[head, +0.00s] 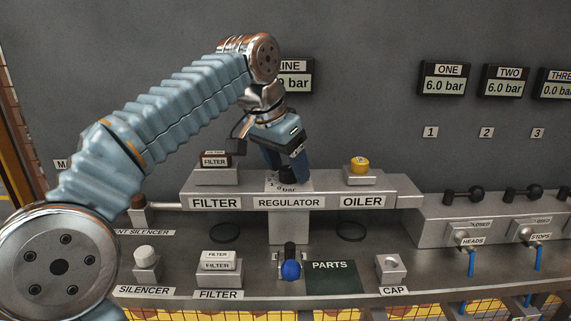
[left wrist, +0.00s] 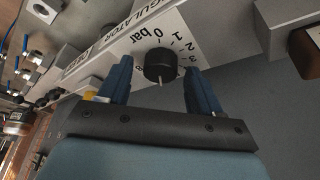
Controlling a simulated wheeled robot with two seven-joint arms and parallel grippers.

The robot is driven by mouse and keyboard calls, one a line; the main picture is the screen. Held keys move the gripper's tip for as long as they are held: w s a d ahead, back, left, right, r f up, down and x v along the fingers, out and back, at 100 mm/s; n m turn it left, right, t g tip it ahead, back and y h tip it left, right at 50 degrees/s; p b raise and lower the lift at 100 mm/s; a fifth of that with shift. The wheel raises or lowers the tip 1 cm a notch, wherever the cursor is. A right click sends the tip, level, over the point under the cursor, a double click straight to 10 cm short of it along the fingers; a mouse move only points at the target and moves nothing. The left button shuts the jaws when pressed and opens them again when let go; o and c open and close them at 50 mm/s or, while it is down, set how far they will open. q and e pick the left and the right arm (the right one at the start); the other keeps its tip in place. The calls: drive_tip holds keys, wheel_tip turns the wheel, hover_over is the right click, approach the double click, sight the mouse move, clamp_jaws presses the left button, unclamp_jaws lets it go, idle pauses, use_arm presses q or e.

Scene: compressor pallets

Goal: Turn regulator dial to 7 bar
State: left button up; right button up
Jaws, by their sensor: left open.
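The regulator dial is a black round knob (head: 285,175) on top of the block labelled REGULATOR (head: 290,202). In the left wrist view the dial (left wrist: 160,63) has a white pointer mark on its lower side and a printed scale; "0 bar", 1, 2 and 3 are readable, the rest is hidden or too small. My left gripper (head: 287,164) points down over the dial from above. In the left wrist view its blue fingers (left wrist: 157,68) are open, one on each side of the dial, with visible gaps. The LINE display (head: 297,77) is partly hidden by my arm; "0 bar" shows.
A FILTER block (head: 217,171) stands left of the dial and a yellow-capped OILER (head: 359,166) right of it. Displays ONE (head: 444,79) and TWO (head: 504,81) read 6.0 bar. Valves with blue handles (head: 471,261) are at right.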

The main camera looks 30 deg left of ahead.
use_arm(q)
drive_tip(key=c, duration=1)
drive_tip(key=shift+c, duration=0.2)
drive_tip(key=shift+m, duration=0.3)
drive_tip(key=shift+a+r+m+g+h, duration=0.15)
drive_tip(key=shift+m+h, duration=0.35)
drive_tip(key=shift+m, duration=0.8)
drive_tip(key=shift+f+m+g+h, duration=0.1)
drive_tip(key=shift+m+g+h, duration=0.3)
drive_tip(key=shift+m, duration=0.9)
drive_tip(key=o, duration=1)
drive_tip(key=shift+o, duration=0.2)
